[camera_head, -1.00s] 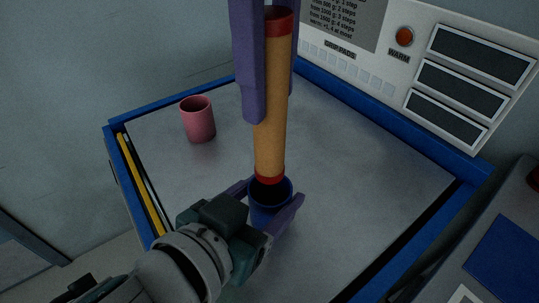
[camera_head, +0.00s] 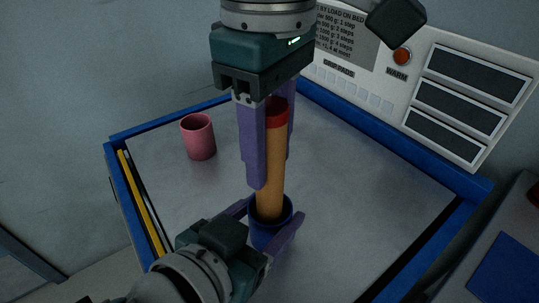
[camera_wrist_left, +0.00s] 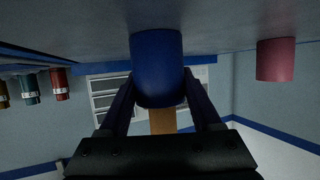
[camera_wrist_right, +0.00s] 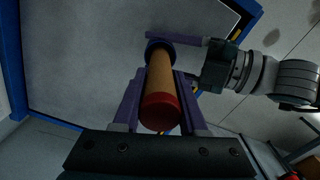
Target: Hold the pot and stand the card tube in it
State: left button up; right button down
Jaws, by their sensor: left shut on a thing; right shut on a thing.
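The blue pot (camera_head: 264,238) stands on the grey bed, and my left gripper (camera_head: 271,226) is shut around it. The pot fills the left wrist view (camera_wrist_left: 157,68) between the purple fingers. The card tube (camera_head: 270,178) is tan with a red top end. Its lower end is inside the pot's mouth, hidden by the rim, and it stands nearly upright. My right gripper (camera_head: 268,170) is shut on the tube from above. In the right wrist view, the tube (camera_wrist_right: 160,82) runs between the fingers down into the pot.
A pink cup (camera_head: 198,137) stands on the bed to the left of the pot. A blue rim (camera_head: 405,138) borders the grey bed (camera_head: 350,180). A panel with a red button (camera_head: 402,56) is at the back. The bed right of the pot is clear.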

jog(key=shift+c, duration=1.8)
grip_release()
notch_tip(320, 180, up, 12)
jog(key=shift+r, duration=0.1)
pick_arm(q)
jog(key=o, duration=1.5)
jog(key=shift+c, duration=0.2)
